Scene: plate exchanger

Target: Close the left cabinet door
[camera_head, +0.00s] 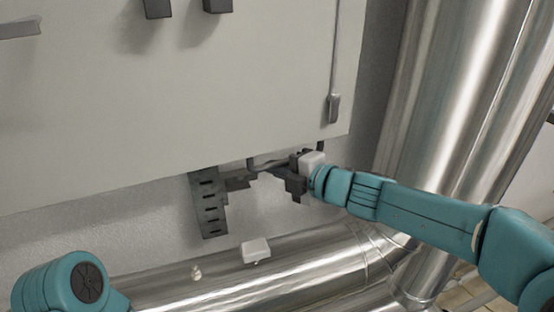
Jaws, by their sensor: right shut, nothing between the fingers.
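The cabinet (180,110) fills the upper left as a large pale grey front. I cannot tell which part of it is the left door, or whether that door is open or shut. A dark upright handle or rod (334,106) is near its right edge. My right gripper (256,172) is just below the cabinet's lower edge, its fingers pointing left. It is shut and empty; I cannot tell whether it touches the cabinet. Of my left arm, only a teal joint shows at bottom left; its gripper is out of view.
A dark slotted bracket (209,205) is on the wall left of my right gripper. A shiny horizontal pipe (310,262) runs below, with a small white block (256,250) by it. Large shiny vertical pipes (455,90) stand at the right. Dark blocks (157,8) protrude at the top.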

